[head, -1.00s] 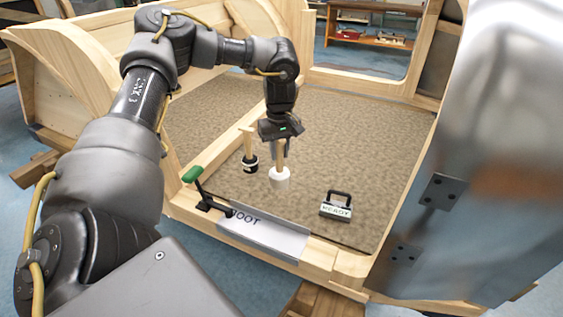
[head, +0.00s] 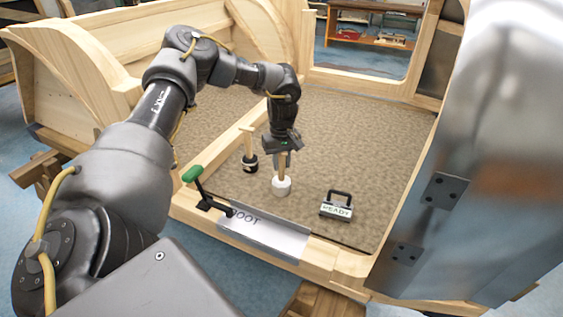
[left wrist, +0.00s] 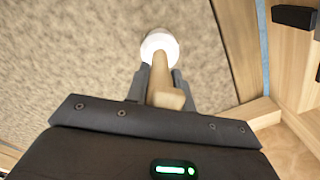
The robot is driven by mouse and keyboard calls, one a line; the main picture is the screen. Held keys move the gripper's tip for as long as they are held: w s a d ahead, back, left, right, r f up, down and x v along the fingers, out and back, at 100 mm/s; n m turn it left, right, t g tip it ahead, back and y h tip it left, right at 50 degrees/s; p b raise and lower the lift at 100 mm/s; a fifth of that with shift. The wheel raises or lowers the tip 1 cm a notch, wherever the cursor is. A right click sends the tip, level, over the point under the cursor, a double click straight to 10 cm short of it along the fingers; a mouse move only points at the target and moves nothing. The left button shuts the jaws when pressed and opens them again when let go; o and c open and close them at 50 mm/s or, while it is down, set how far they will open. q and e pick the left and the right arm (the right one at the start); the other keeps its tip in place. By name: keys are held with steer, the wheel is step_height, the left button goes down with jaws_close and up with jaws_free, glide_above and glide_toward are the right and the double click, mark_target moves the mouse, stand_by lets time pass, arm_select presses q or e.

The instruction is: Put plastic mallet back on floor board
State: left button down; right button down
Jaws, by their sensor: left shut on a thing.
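The mallet with a white head (head: 281,186) and a pale wooden handle stands head down and roughly upright at the carpeted floor board (head: 360,145). Whether its head touches the carpet is hard to tell. My left gripper (head: 283,158) is above it, shut on the handle. In the left wrist view, the fingers (left wrist: 160,88) sit on both sides of the handle, with the white head (left wrist: 159,44) beyond them. My right gripper is not in view.
A second mallet with a dark head (head: 249,163) stands close by on the left. A black-handled block marked READY (head: 336,205) is to the right. A green-handled clamp (head: 193,174) and a BOOT plate (head: 265,235) are at the front wooden rail. Carpet is clear behind and right.

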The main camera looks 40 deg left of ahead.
arm_select(q)
steer(key=shift+f, duration=0.1)
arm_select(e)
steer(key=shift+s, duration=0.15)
arm_select(q)
steer(key=c, duration=1.2)
jaws_free()
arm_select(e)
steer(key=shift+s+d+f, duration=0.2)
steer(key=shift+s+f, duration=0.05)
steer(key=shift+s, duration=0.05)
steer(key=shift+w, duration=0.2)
arm_select(q)
steer(key=shift+r, duration=0.4)
step_height(320, 180, up, 3)
steer(key=shift+w+f, duration=0.1)
step_height(320, 180, up, 9)
steer(key=shift+f+p, duration=0.15)
steer(key=shift+p, duration=0.6)
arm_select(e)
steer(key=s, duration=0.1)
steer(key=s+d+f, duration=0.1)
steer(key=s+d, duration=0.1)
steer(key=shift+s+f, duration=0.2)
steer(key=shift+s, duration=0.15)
